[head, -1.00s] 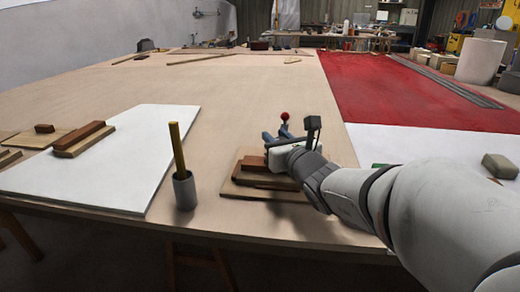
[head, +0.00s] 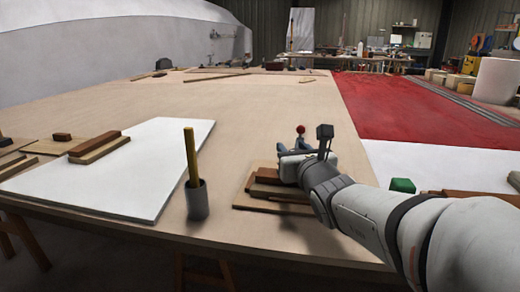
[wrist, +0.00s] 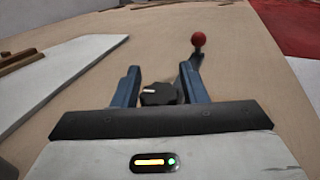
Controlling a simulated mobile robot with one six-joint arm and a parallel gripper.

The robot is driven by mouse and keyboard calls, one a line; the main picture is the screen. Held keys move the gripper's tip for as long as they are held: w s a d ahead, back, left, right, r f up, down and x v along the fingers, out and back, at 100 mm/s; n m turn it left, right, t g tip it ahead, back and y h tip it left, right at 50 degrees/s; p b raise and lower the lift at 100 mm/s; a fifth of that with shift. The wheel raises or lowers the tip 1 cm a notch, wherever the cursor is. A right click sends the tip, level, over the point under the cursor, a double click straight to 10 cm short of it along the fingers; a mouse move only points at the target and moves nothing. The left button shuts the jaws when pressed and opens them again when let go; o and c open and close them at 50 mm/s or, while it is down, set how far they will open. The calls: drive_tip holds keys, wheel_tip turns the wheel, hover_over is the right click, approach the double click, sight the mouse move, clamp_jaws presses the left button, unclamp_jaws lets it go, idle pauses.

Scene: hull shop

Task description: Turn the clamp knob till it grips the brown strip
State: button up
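My gripper (head: 298,146) is over a low stack of wooden boards near the table's front edge. In the wrist view its blue fingers (wrist: 160,70) stand apart, with the black clamp knob (wrist: 158,94) between them. The knob has a white mark at its left. A red ball on a dark stem (wrist: 198,40) rises beyond the right finger; the ball also shows in the head view (head: 300,129). A brown strip (head: 268,176) shows in the stack, partly behind my gripper. Its contact with the clamp is hidden.
A grey cup (head: 197,200) with a yellow stick (head: 190,155) stands left of the stack. A white panel (head: 125,170) lies farther left. A green block (head: 402,185) sits beyond my arm at right. The table behind the stack is mostly clear.

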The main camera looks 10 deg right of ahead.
drive_tip(key=shift+o, duration=1)
wheel_tip(320, 180, up, 10)
drive_tip(key=p, duration=0.4)
drive_tip(key=shift+p, duration=0.4)
